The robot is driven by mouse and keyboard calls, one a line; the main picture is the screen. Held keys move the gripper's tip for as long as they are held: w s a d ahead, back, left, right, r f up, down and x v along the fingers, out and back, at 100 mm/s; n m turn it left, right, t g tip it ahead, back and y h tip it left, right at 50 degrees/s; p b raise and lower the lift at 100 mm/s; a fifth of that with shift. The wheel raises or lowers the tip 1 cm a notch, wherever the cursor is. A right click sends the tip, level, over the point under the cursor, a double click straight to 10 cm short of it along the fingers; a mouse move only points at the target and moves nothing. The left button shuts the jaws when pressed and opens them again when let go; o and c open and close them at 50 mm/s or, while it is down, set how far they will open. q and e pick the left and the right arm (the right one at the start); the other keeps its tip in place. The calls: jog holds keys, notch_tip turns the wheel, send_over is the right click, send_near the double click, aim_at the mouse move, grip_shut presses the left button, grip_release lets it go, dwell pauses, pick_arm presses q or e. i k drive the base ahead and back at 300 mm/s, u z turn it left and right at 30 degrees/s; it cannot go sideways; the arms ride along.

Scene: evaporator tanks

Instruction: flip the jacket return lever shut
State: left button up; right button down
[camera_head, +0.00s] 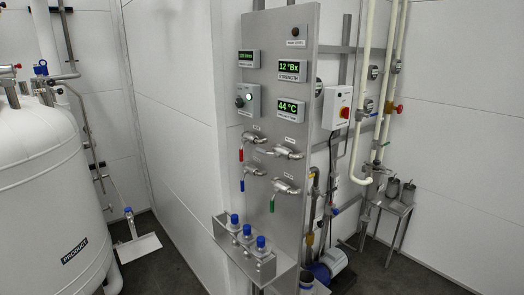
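A grey upright panel (300,95) carries several small lever valves below its displays. A red lever (241,155) and a blue lever (242,185) hang down at the panel's left side. A green lever (272,204) hangs down below the lower right valve (286,187). The upper right valve (290,152) shows no clearly hanging handle. The small labels by the valves are too small to read, so I cannot tell which lever is the jacket return. Neither of my grippers is in view.
A bracket (226,243) with several blue-capped bottles juts out below the valves. A large white product tank (35,190) stands at left. Pipes (364,90) with fittings, a blue pump (326,270) and a small steel stand (397,207) are at right.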

aim_at(276, 155)
jog(key=k, duration=1.05)
jog(key=z, duration=0.65)
jog(key=i, duration=1.3)
jog(key=u, duration=0.75)
jog(key=i, duration=0.45)
jog(key=u, duration=0.45)
